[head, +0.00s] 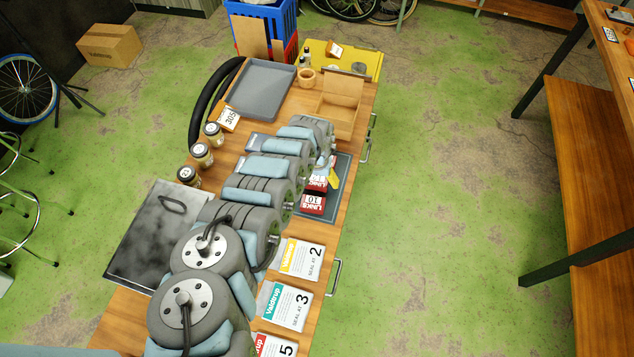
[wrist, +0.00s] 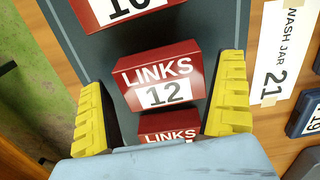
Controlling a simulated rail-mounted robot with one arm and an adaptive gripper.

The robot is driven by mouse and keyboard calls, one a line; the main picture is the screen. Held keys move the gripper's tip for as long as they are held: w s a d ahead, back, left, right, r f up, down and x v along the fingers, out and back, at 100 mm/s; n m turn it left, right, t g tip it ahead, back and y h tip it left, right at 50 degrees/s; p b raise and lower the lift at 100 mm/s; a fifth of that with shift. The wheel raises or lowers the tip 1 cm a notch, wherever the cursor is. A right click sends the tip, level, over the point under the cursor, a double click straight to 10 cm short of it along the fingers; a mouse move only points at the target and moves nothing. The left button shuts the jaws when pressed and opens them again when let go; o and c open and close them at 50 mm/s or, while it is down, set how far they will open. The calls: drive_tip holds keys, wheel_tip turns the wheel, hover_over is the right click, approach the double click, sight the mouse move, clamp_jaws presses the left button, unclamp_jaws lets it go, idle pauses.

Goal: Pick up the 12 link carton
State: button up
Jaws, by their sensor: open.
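The red 12 link carton (wrist: 163,80) lies in the middle of the wrist view, with "LINKS 12" on its white-labelled face. In the head view it seems to be the partly hidden red box (head: 318,184) beside the carton marked 10. My gripper (wrist: 162,72) is open, with one yellow finger on each side of the 12 carton. Gaps show between the fingers and the carton, and nothing is held. In the head view my arm covers most of the gripper (head: 331,178).
The 10 link carton (head: 313,204) stands close on one side of it, and another red LINKS carton (wrist: 168,130) on the other, partly hidden by my gripper. They stand on a dark grey tray (head: 342,172). A "WASH JAR 21" label (wrist: 283,55) lies right of the tray.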

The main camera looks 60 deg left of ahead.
drive_tip(key=shift+a+f, duration=0.1)
drive_tip(key=shift+f, duration=0.35)
drive_tip(key=shift+c, duration=0.3)
drive_tip(key=c, duration=0.9)
drive_tip(key=shift+r, duration=0.1)
